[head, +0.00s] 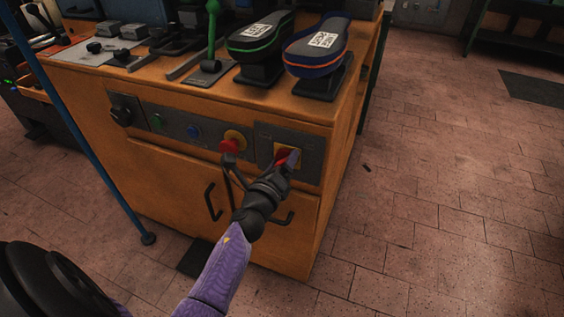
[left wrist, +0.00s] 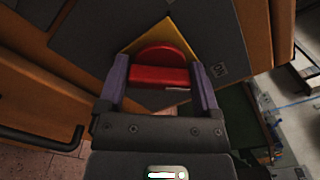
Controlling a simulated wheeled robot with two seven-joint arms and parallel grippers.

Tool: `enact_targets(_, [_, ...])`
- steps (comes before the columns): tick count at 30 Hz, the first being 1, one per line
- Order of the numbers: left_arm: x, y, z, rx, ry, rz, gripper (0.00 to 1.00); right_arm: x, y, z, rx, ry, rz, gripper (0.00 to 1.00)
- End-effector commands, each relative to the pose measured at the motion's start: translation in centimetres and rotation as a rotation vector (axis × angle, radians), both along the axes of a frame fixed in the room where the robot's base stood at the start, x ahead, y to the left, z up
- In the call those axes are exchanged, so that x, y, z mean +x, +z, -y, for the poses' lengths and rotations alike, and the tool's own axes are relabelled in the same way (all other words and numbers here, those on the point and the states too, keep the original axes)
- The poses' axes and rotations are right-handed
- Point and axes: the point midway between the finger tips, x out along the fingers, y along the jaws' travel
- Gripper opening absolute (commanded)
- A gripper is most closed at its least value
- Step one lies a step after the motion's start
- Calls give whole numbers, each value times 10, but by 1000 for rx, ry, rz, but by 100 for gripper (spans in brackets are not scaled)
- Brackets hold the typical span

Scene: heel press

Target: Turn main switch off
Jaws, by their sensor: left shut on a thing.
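The main switch is a red rotary knob (head: 281,155) on a yellow square plate at the right end of the cabinet's front panel. It also shows in the left wrist view as a red knob (left wrist: 160,74) with a straight bar, against the yellow plate (left wrist: 190,42). My left gripper (head: 290,159) is at the switch, shut on the knob. In the left wrist view its two purple fingers (left wrist: 160,84) stand on either side of the red bar. My right gripper is not in view.
A red mushroom button (head: 229,146) on a yellow base sits just left of the switch. Blue and green buttons and a black knob (head: 121,116) lie further left. Door handles (head: 211,202) stick out below. Two shoe forms (head: 316,50) stand on top. Floor on the right is open.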

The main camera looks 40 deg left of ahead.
Motion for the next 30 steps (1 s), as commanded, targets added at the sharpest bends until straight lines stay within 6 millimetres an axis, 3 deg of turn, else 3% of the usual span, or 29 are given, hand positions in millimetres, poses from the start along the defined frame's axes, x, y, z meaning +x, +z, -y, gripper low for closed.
enact_targets(8, [0,0,0,-123,0,28,23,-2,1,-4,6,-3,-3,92])
enact_targets(30, [-1,-2,-1,-795,1,189,23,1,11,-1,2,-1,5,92])
